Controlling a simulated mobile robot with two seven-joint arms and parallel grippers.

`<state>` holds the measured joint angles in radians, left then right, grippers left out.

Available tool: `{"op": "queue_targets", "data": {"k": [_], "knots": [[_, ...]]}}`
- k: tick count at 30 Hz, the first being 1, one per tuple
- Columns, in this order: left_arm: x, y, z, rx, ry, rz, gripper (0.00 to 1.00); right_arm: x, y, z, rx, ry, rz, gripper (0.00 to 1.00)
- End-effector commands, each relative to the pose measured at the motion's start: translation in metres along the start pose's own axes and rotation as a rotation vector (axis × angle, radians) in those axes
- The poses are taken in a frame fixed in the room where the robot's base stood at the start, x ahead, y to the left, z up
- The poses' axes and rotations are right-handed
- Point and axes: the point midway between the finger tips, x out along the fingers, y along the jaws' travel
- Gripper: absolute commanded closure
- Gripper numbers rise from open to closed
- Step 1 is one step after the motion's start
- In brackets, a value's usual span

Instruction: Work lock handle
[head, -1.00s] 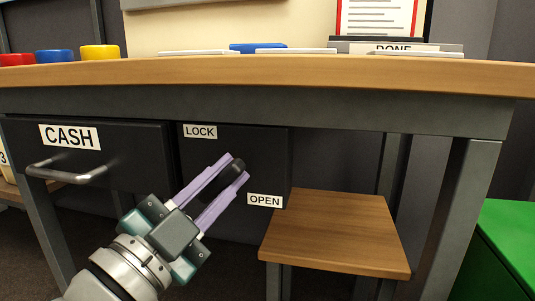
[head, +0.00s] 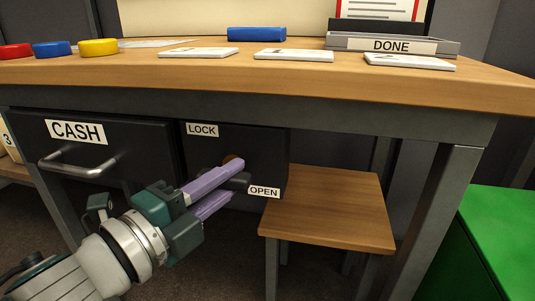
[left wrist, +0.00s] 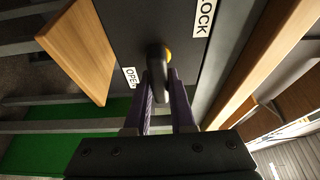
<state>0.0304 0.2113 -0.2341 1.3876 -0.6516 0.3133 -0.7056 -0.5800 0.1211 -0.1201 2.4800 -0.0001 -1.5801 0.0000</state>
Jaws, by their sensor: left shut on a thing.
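The lock handle (head: 241,181) is a short dark bar on a black panel under the desk. Its round orange-yellow hub (head: 232,161) shows just above my upper finger. A LOCK label (head: 202,130) is at the panel's upper left and an OPEN label (head: 264,191) at its lower right. My left gripper (head: 236,179) is shut on the handle, its purple fingers on either side of it. In the left wrist view the handle (left wrist: 157,66) stands between the fingers, which hide part of it. My right gripper is not in view.
A black CASH drawer (head: 110,170) with a metal pull is left of the panel. A wooden stool (head: 330,207) stands close on the right, near a desk leg (head: 435,225). The desktop (head: 290,75) overhangs above. A green box (head: 505,240) is at far right.

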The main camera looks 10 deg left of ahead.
Motion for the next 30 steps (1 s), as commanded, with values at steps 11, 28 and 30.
{"op": "queue_targets", "data": {"k": [11,28,30], "knots": [[0.0001,0.0003,0.0002,0.038,0.000,0.015,1.00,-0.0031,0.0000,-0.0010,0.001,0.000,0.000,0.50],[0.0000,0.0004,0.0001,0.035,0.000,0.014,0.47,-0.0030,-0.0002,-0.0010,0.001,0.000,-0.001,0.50],[0.0000,0.0004,0.0001,0.034,0.000,0.014,0.47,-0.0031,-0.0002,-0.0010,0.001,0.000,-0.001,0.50]]}}
